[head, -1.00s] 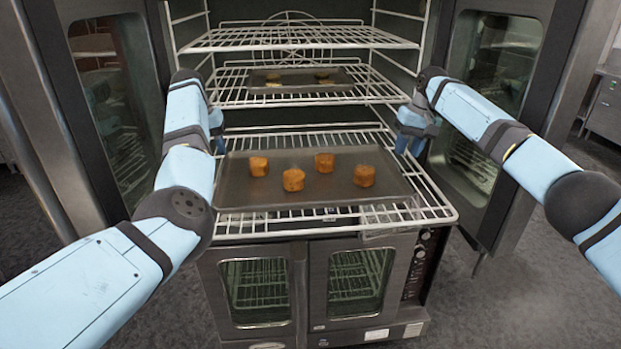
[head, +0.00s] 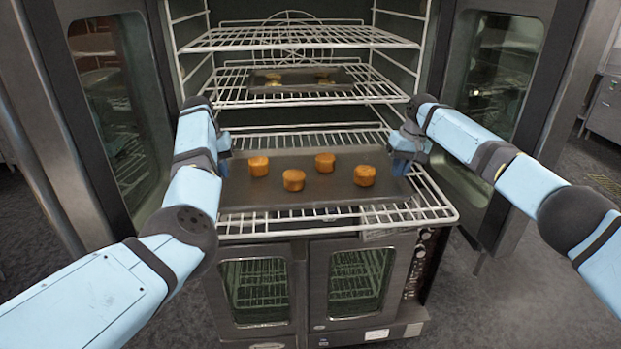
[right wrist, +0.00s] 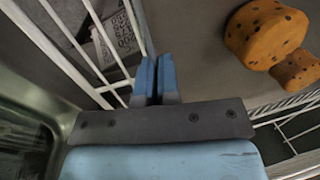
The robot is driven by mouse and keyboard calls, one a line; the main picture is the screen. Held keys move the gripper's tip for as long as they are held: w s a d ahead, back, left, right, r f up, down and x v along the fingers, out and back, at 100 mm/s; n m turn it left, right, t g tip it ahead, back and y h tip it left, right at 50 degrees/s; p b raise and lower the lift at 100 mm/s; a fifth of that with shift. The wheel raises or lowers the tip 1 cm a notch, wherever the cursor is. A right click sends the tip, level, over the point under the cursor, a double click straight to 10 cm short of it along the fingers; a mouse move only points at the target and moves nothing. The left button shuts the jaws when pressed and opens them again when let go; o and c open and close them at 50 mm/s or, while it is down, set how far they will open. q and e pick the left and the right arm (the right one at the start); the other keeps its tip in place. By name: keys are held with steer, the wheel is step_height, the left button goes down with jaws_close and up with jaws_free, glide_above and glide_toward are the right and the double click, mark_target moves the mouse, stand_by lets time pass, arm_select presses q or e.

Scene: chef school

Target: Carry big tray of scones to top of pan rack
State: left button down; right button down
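The big dark tray (head: 330,188) holds several orange-brown scones (head: 293,180) and lies on the pulled-out lower wire rack of the open oven. My left gripper (head: 224,158) is at the tray's left edge; its fingers are too small and partly hidden to judge. My right gripper (head: 401,166) is at the tray's right edge. In the right wrist view its blue fingers (right wrist: 156,74) are close together at the rim of the tray (right wrist: 190,35), seemingly with the rim between them. Two scones (right wrist: 266,34) show there beside the fingers.
A smaller tray (head: 300,78) with a few pieces sits on the middle rack. The top wire rack (head: 300,38) is empty. Open oven doors stand at left (head: 120,120) and right (head: 490,90). A lower oven (head: 310,280) with closed doors is below.

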arm_select(q)
steer(key=shift+r, duration=0.1)
arm_select(e)
steer(key=shift+r, duration=0.15)
